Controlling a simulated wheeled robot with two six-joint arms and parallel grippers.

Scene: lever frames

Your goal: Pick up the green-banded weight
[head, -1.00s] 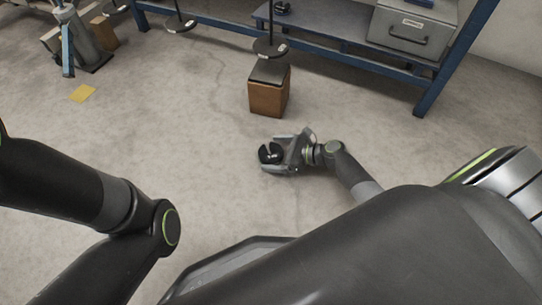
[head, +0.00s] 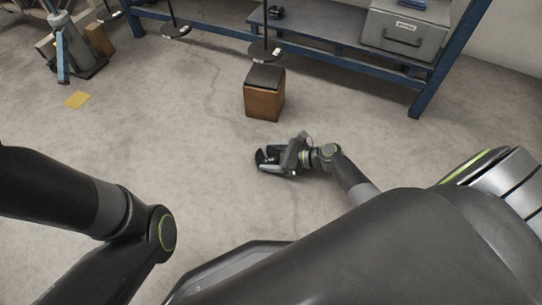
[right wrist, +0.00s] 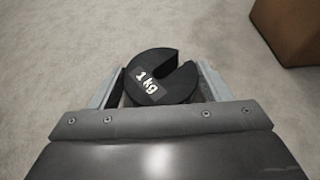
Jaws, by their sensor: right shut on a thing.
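A black slotted disc weight (right wrist: 150,84) marked "1 kg" sits between the fingers of my right gripper in the right wrist view, its slot pointing to the upper right. No green band shows on it. In the head view the weight (head: 261,157) is a small dark shape at the tip of my right gripper (head: 270,161). The gripper is shut on it, over the open floor; the exact height above the floor is hard to tell. My left arm enters at the left of the head view, but its gripper is out of view.
A brown block (head: 263,102) with a dark top stands just behind the right gripper. Thin hangers with dark discs (head: 265,52) hang near a blue-framed bench (head: 420,102). A grey case (head: 404,37) is on the bench shelf. A yellow sheet (head: 77,99) lies on the left floor.

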